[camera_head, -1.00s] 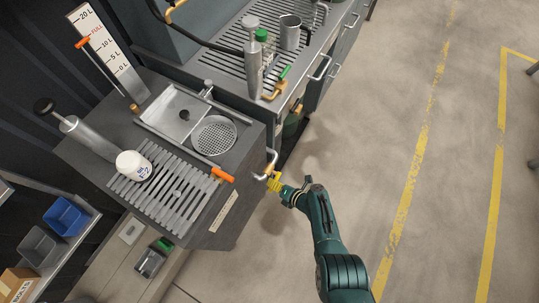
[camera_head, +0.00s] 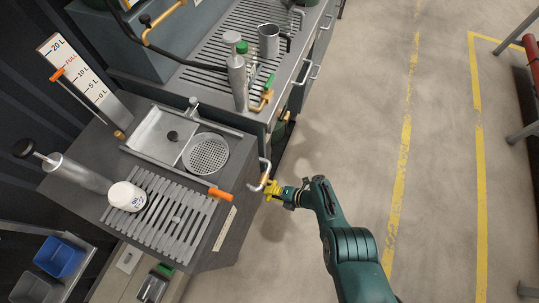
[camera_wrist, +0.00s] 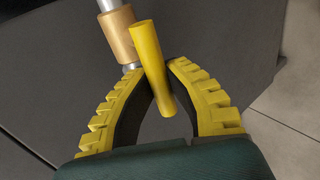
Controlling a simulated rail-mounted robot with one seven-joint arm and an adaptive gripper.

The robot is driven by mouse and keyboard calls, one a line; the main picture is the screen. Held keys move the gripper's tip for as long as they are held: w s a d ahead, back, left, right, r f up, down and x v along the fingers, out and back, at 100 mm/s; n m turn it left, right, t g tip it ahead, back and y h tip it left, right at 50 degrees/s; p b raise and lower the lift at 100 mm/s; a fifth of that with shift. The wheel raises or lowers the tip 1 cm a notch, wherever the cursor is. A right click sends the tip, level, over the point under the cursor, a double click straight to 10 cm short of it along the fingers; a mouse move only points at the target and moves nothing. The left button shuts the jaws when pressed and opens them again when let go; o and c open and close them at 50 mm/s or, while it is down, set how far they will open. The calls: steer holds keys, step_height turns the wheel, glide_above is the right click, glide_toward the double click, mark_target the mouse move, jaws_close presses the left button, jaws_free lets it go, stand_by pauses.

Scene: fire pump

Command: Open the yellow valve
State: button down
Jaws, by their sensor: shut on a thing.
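The yellow valve handle (camera_wrist: 152,66) is a short yellow bar, seen in the wrist view between my fingertips. It joins a brass valve body (camera_wrist: 117,34) on a grey pipe. My gripper (camera_wrist: 153,75) has yellow, ridged fingers with dark inner pads, and their tips close around the handle. In the head view my gripper (camera_head: 272,190) reaches the valve at the right side of the grey cabinet, below the bent pipe (camera_head: 264,172). The gripper largely hides the handle there.
The cabinet's slatted top (camera_head: 165,220) bears a white tub (camera_head: 126,196), and an orange-tipped lever (camera_head: 219,194) sticks out near the valve. A second bench (camera_head: 215,68) with a pump and metal mug (camera_head: 269,40) stands behind.

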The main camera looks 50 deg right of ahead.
steer(key=shift+r, duration=0.1)
steer(key=c, duration=1)
jaws_free()
steer(key=shift+s, duration=0.1)
steer(key=v, duration=1.1)
steer(key=shift+s+d+r, duration=0.15)
steer(key=shift+s+r, duration=0.1)
steer(key=shift+s, duration=0.05)
